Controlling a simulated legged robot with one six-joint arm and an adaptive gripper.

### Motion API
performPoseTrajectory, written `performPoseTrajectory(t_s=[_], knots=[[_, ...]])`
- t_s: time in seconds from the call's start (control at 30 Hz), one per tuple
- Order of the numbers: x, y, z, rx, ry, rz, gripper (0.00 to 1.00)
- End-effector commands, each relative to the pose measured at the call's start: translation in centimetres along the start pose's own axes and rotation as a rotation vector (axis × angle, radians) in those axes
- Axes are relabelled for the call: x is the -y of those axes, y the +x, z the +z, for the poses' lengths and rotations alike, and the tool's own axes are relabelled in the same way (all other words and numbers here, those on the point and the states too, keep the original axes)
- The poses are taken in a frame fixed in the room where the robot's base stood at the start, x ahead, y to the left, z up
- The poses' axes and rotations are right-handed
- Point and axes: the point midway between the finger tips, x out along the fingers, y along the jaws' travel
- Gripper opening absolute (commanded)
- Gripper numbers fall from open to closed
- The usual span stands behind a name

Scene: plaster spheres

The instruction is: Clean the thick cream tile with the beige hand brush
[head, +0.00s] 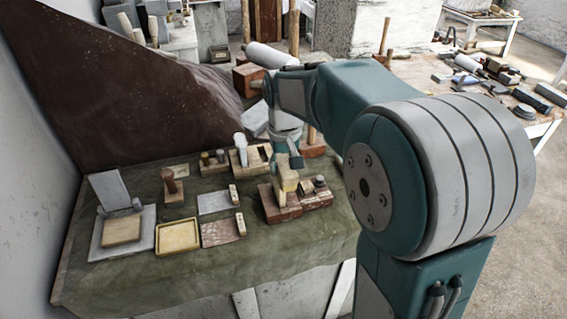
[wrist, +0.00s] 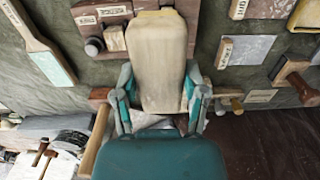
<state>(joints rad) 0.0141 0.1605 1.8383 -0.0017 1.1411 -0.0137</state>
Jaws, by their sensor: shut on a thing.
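The beige hand brush (head: 288,182) is upright in the head view, above the reddish-brown block (head: 273,212). In the wrist view the brush (wrist: 158,60) fills the middle, with a yellow strip at its far end. My gripper (wrist: 160,105) is shut on it, with a finger on either side. In the head view my gripper (head: 290,162) is partly hidden by its own links. I cannot tell whether the brush touches the block. The thick cream tile (head: 122,229) lies flat on a grey slab (head: 96,246) at the table's left.
A yellow-rimmed tray (head: 178,252) is right of the tile. Grey (head: 214,202) and reddish (head: 222,232) plates lie between tray and block. A wooden stamp-like tool (head: 171,185) and a holder with a white bottle (head: 240,148) stand behind. The green cloth's front strip (head: 190,280) is clear.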

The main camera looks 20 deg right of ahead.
Motion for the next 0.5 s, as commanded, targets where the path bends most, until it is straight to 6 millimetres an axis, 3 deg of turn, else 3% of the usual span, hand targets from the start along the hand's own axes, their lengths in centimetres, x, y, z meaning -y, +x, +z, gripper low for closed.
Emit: performPoseTrajectory(t_s=[0.5], knots=[[-0.09, 0.41, -0.02, -0.001, 0.0, -0.001, 0.18]])
